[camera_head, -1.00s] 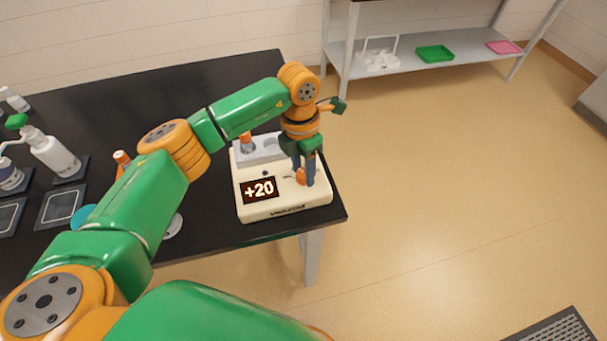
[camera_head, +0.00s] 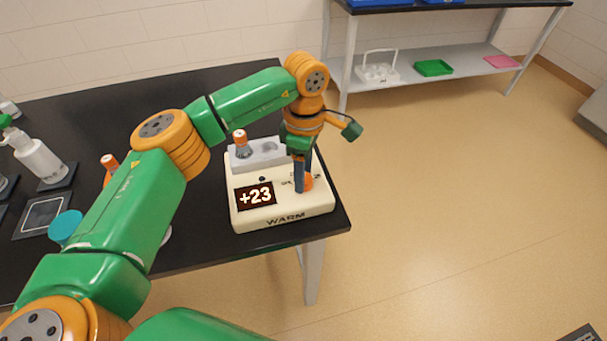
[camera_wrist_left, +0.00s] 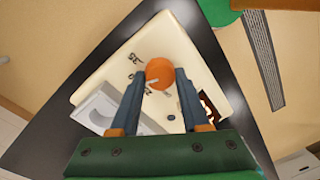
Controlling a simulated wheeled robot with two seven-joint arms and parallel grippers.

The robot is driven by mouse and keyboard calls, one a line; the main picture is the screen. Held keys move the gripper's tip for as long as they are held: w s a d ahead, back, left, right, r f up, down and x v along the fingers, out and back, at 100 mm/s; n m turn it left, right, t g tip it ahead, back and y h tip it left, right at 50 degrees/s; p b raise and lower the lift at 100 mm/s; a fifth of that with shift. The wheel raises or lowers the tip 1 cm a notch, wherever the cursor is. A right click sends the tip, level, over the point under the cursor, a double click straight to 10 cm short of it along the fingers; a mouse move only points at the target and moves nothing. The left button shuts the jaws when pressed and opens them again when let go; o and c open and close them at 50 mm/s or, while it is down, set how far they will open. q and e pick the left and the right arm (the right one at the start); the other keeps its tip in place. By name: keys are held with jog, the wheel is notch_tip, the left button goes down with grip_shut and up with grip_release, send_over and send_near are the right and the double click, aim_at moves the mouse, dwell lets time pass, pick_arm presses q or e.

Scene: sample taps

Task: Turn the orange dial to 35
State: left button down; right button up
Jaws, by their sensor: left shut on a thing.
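The orange dial (camera_head: 307,182) sits at the right of a cream warmer box (camera_head: 284,215) near the table's front right corner. The box's display (camera_head: 255,195) reads +23 and its front says WARM. My left gripper (camera_head: 302,180) points down and is shut on the dial, partly hiding it in the head view. In the left wrist view the dial (camera_wrist_left: 159,73) lies between the two fingertips (camera_wrist_left: 161,80), with a pale pointer mark on it and printed marks beside it, one reading 35. My right gripper is not in view.
A vial with an orange cap (camera_head: 241,145) stands in the grey block (camera_head: 268,154) at the back of the box. A white bottle (camera_head: 38,158) and a teal lid (camera_head: 65,226) are at the left of the black table (camera_head: 120,95). A shelf rack stands behind.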

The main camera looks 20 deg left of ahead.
aim_at(306, 176)
pick_arm(q)
jog(key=m, duration=0.4)
jog(key=shift+w+r+m, duration=0.1)
jog(key=shift+m, duration=0.2)
jog(key=shift+m+b, duration=0.3)
jog(key=shift+m, duration=1.9)
jog(key=shift+c, duration=1.9)
grip_release()
jog(key=r, duration=0.7)
jog(key=shift+w+d+b, duration=0.15)
jog(key=shift+d+b, duration=0.1)
jog(key=shift+b, duration=0.1)
